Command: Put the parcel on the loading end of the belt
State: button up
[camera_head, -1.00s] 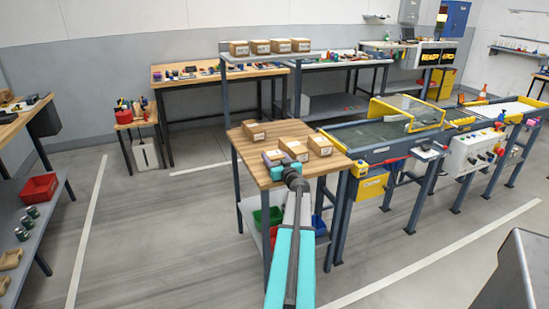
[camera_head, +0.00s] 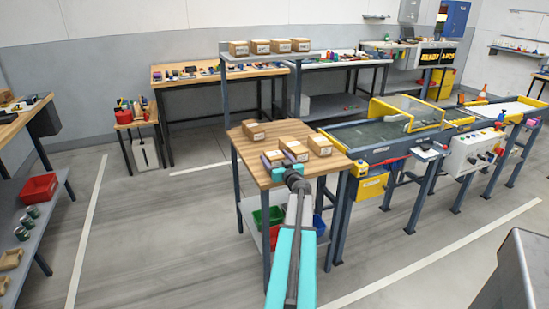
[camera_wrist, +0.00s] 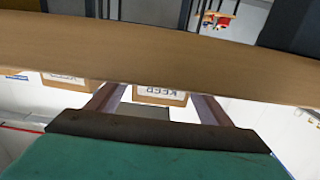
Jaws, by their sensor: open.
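Several brown cardboard parcels stand on the small wooden table. The nearest, a labelled parcel (camera_head: 296,149), is just ahead of my gripper (camera_head: 280,157). My gripper is open at the table's near edge. In the wrist view, which appears upside down, this parcel (camera_wrist: 160,94) shows between the two fingers (camera_wrist: 157,105), with its label facing me; I cannot tell whether the fingers touch it. Another parcel (camera_head: 320,144) stands to its right and one (camera_head: 253,131) at the back left. The belt (camera_head: 375,134) begins right of the table, its near end yellow-framed (camera_head: 364,166).
The wooden table (camera_head: 258,172) abuts the belt's near end. A yellow guard (camera_head: 415,112) spans the belt farther along. A red-handled tool (camera_head: 392,161) lies on the belt's side ledge. A raised shelf (camera_head: 270,57) with more boxes stands behind. Floor to the left is clear.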

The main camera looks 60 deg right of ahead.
jog(key=v, duration=1)
jog(key=shift+s+a, duration=0.25)
jog(key=shift+s, duration=0.05)
jog(key=shift+o, duration=0.6)
